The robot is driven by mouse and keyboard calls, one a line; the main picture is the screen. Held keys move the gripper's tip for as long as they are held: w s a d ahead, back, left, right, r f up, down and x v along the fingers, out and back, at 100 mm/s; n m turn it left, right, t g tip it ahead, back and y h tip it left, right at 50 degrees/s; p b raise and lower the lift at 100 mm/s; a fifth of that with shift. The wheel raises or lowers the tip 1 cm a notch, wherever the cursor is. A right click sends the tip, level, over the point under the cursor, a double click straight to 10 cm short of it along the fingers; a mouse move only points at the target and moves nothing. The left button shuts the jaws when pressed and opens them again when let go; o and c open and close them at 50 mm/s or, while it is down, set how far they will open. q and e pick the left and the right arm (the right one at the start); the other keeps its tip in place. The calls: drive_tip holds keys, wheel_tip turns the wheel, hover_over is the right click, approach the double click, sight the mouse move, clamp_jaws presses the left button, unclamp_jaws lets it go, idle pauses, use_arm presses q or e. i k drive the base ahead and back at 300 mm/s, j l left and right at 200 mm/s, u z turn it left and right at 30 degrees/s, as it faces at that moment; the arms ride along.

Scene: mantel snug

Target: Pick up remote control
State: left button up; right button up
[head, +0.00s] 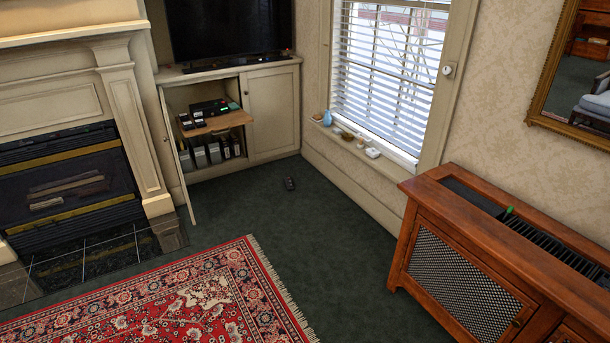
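A small dark object that looks like the remote control (290,184) lies on the dark green carpet, in front of the TV cabinet and left of the window wall. It is small in the head view, so its buttons cannot be made out clearly. Nothing covers it. Neither of my grippers shows in the head view.
The TV cabinet (272,112) has its left door (177,155) swung open into the room. A fireplace (70,185) stands at left, a red fringed rug (190,300) in front, a wooden radiator cabinet (465,275) at right. Bare carpet (320,240) lies between.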

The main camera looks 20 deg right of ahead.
sight(287, 181)
drive_tip(key=i+l+z, duration=0.2)
drive_tip(key=i, duration=0.5)
drive_tip(key=i+z, duration=0.2)
drive_tip(key=i, duration=0.5)
drive_tip(key=i+z, duration=0.2)
drive_tip(key=i, duration=0.55)
drive_tip(key=i+j+z, duration=0.25)
drive_tip(key=i, duration=0.45)
drive_tip(key=l, duration=0.1)
